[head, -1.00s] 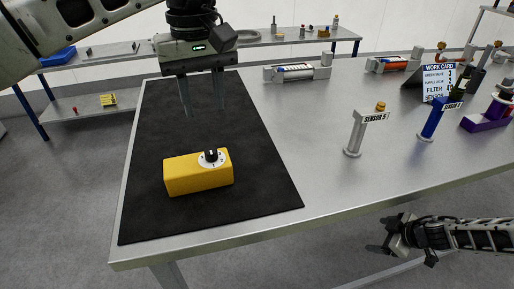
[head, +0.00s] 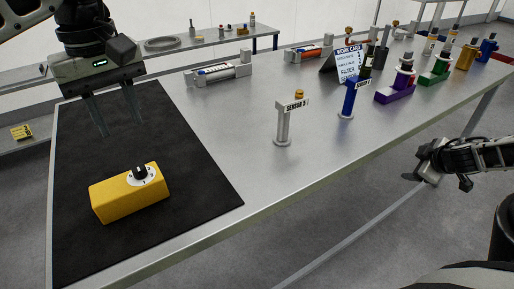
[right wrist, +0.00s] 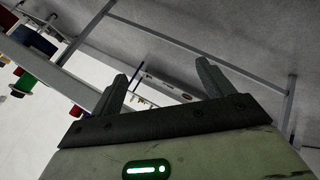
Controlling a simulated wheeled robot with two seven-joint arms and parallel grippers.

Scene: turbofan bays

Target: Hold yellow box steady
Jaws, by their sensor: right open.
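The yellow box (head: 130,197) lies on the black mat (head: 190,160) at the left of the metal table. A round white dial with a black knob (head: 140,173) is on the box. My left gripper (head: 118,120) hangs above and behind the box, fingers pointing down and apart, with nothing between them and clear of the box. My right gripper (head: 425,165) is off the table's front edge at the right. In the right wrist view its fingers (right wrist: 160,85) are spread and empty.
Sensor posts (head: 283,125) and (head: 348,98) stand mid-table. A work card (head: 346,65), a purple valve stand (head: 395,93) and a green one (head: 435,76) are further right. A grey cylinder unit (head: 218,73) sits at the back. The table between mat and posts is clear.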

